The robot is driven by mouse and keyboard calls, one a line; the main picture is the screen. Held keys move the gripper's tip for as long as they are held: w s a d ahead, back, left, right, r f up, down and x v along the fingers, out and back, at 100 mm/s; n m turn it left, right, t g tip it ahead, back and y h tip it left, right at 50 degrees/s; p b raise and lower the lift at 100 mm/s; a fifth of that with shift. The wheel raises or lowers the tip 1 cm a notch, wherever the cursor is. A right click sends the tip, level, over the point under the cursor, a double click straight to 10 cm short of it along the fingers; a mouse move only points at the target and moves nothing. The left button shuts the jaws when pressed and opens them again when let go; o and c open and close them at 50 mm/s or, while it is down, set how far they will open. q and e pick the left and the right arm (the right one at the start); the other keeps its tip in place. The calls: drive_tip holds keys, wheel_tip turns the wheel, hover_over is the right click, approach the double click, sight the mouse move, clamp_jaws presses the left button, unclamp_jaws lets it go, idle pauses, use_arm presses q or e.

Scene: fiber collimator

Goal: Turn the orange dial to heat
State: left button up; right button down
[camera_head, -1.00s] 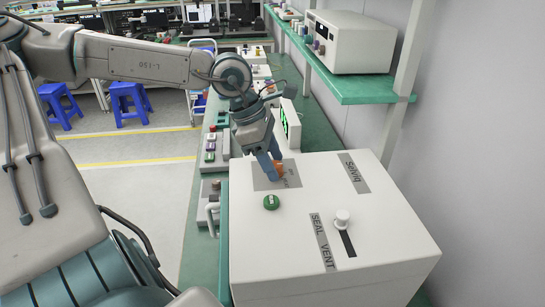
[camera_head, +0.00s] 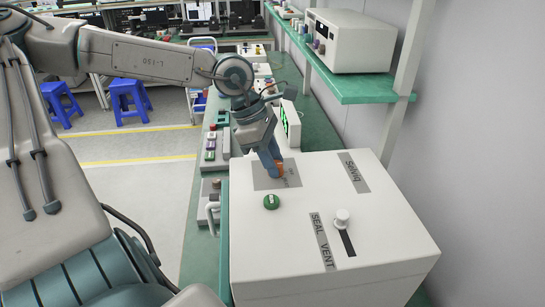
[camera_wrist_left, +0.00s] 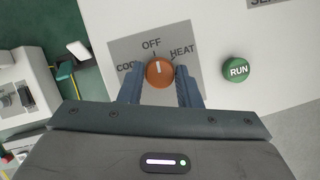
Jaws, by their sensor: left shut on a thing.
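The orange dial (camera_wrist_left: 159,72) sits on a grey plate marked COOL, OFF and HEAT (camera_wrist_left: 120,48) on top of a white box. Its white mark points up near OFF in the left wrist view. In the head view the dial (camera_head: 281,169) shows partly behind my fingers. My left gripper (camera_head: 274,163) comes down over it from the far left side. In the left wrist view its two fingers (camera_wrist_left: 160,86) stand on either side of the dial, shut on it. My right gripper is not in view.
A green RUN button (camera_wrist_left: 235,69) is close to the dial. The white box (camera_head: 310,265) also has a white knob (camera_head: 342,218) on a SEAL/VENT slider. A shelf (camera_head: 372,88) with an instrument hangs at the right. Panels with buttons line the green bench at left.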

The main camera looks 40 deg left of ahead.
use_arm(q)
drive_tip(key=shift+m+g, duration=0.3)
drive_tip(key=shift+m, duration=0.4)
drive_tip(key=shift+w+m+g+p, duration=0.1)
drive_tip(key=shift+m+g+p, duration=0.2)
drive_tip(key=shift+m, duration=0.6)
drive_tip(key=m+g+b, duration=0.1)
drive_tip(key=m, duration=0.2)
drive_tip(key=shift+w+f, duration=0.1)
drive_tip(key=shift+f, duration=0.05)
drive_tip(key=m+g+b, duration=0.1)
drive_tip(key=m, duration=0.2)
drive_tip(key=shift+w+m+g, duration=0.1)
drive_tip(key=shift+m+g, duration=0.3)
drive_tip(key=shift+m, duration=0.3)
drive_tip(key=shift+m+b, duration=0.3)
drive_tip(key=shift+m, duration=0.1)
